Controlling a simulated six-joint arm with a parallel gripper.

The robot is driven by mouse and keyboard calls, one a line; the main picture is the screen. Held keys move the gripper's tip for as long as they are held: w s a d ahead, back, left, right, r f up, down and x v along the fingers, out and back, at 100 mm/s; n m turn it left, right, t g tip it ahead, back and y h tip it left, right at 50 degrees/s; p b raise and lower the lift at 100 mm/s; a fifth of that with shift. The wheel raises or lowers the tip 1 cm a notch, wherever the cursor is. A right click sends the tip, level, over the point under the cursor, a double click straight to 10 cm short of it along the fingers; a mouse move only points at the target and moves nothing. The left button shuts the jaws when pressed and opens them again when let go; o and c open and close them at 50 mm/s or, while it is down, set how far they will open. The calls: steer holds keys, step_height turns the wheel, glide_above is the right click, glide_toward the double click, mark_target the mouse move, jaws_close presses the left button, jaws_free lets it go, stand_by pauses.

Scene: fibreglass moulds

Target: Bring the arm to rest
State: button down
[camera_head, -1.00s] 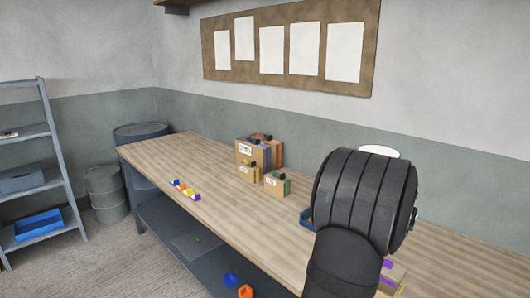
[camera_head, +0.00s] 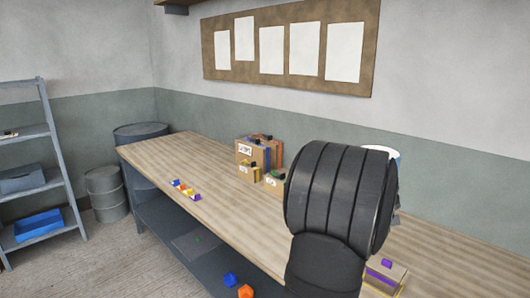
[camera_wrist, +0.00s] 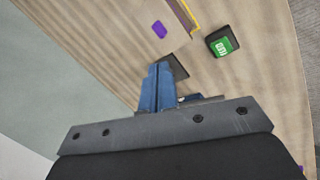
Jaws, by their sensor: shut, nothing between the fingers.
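My arm stands large and dark in the right half of the head view, and it hides my gripper there. In the wrist view my gripper (camera_wrist: 160,72) shows as two blue fingers close together, shut with nothing held. The fingers point at the wooden bench top (camera_wrist: 90,45). A dark flat patch or piece lies by the fingertips; I cannot tell what it is. A purple piece (camera_wrist: 159,30) and a black box with a green label (camera_wrist: 223,41) lie on the bench beyond the fingers.
Cardboard boxes (camera_head: 244,155) stand toward the back of the bench (camera_head: 170,157). A row of small coloured pieces (camera_head: 185,190) lies near its front edge. A yellow-edged box with a purple piece (camera_head: 386,264) is right of my arm. Blue and orange pieces (camera_head: 246,291) are below.

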steer(key=n, duration=0.1)
steer(key=a+n, duration=0.1)
steer(key=r+n, duration=0.1)
steer(key=n, duration=0.1)
steer(key=shift+s+a, duration=0.25)
steer(key=shift+s, duration=0.05)
steer(key=shift+h, duration=0.3)
stand_by(0.9)
steer(key=d+f+m, duration=0.1)
steer(key=m, duration=0.3)
steer(key=w+d+f+m, duration=0.1)
steer(key=d+m, duration=0.1)
steer(key=m, duration=0.2)
steer(key=d+f+m+y, duration=0.1)
steer(key=m, duration=0.3)
steer(key=shift+w+d+t, duration=0.3)
steer(key=shift+d+t, duration=0.05)
steer(key=shift+t, duration=0.05)
steer(key=shift+a, duration=0.1)
